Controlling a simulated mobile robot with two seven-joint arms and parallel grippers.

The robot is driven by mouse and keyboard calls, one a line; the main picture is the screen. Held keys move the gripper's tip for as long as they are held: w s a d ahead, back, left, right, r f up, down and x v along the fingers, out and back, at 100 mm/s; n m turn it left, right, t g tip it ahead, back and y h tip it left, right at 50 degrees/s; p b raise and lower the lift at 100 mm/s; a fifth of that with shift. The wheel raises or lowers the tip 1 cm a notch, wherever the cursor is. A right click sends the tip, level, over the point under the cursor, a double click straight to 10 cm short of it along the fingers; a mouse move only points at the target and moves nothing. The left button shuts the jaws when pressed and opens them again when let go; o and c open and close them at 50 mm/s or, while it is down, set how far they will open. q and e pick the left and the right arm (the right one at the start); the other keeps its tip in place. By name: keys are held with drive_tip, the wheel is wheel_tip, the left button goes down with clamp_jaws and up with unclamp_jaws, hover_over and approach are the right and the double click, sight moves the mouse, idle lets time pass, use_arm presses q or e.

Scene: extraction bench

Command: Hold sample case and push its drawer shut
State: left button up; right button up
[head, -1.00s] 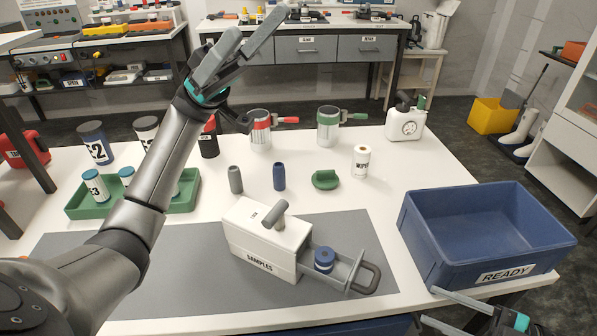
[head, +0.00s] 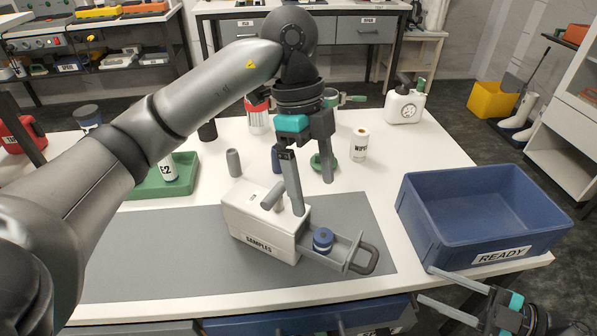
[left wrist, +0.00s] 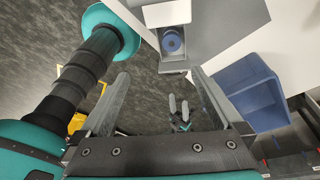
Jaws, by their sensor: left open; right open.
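The white sample case (head: 245,222), labelled SAMPLES, stands on the grey mat with a grey grip (head: 272,197) on top. Its grey drawer (head: 347,243) is pulled out to the right, with a dark loop handle (head: 367,262). A blue-lidded jar (head: 323,240) sits in the drawer; it also shows in the left wrist view (left wrist: 172,42). My left gripper (head: 312,198) is open and empty, fingers pointing down, above or behind the case's drawer end; the exact gap is unclear. My right gripper (head: 425,284) is open and empty at the bench's front edge, below the blue bin.
A blue bin (head: 425,240) labelled READY stands right of the case. Behind are a green tray (head: 148,190), a grey cylinder (head: 233,163), a wipes roll (head: 360,146) and a white jug (head: 403,106). The mat (head: 150,262) left of the case is clear.

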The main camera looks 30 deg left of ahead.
sight(299, 231)
use_arm(q)
drive_tip(key=a+f+y, duration=0.1)
drive_tip(key=f, duration=0.4)
drive_tip(key=a+f, duration=0.1)
drive_tip(key=f, duration=0.4)
drive_tip(key=w+a+f+t+y, duration=0.1)
drive_tip(key=f, duration=0.5)
drive_tip(key=shift+n+y, duration=0.3)
drive_tip(key=shift+n, duration=0.1)
drive_tip(key=shift+r, duration=0.1)
drive_tip(key=c, duration=1.5)
drive_tip(key=shift+o, duration=0.2)
drive_tip(key=shift+w+a, duration=0.1)
